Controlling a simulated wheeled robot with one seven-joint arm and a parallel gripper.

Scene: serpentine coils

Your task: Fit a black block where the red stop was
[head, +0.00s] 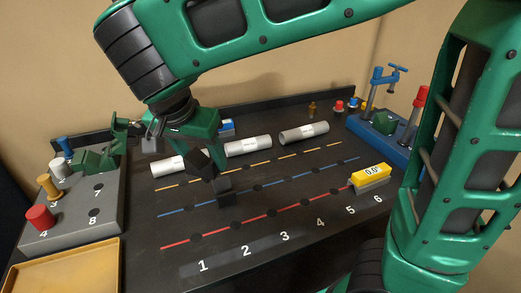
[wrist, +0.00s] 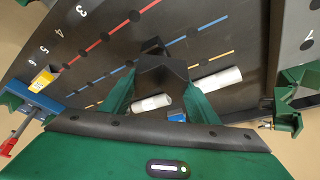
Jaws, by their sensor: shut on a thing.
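My gripper (head: 212,172) points down over the middle-left of the dark board, near its blue line. In the wrist view my gripper (wrist: 150,88) has its green fingers on either side of a black block (wrist: 163,72), and it is shut on that block. In the head view dark block shapes (head: 225,198) show at and just below the fingertips, close to the blue line; I cannot tell whether they touch the board. A red-topped peg (head: 40,217) stands in the grey rack at the left, by the number 4.
White rolls (head: 248,146) lie behind the orange line. A yellow gauge (head: 371,172) reading 0.0 sits at the red line's right end. A blue fixture (head: 385,125) stands at the back right. The grey rack (head: 75,240) and a yellow tray (head: 65,270) are left. The front of the board is clear.

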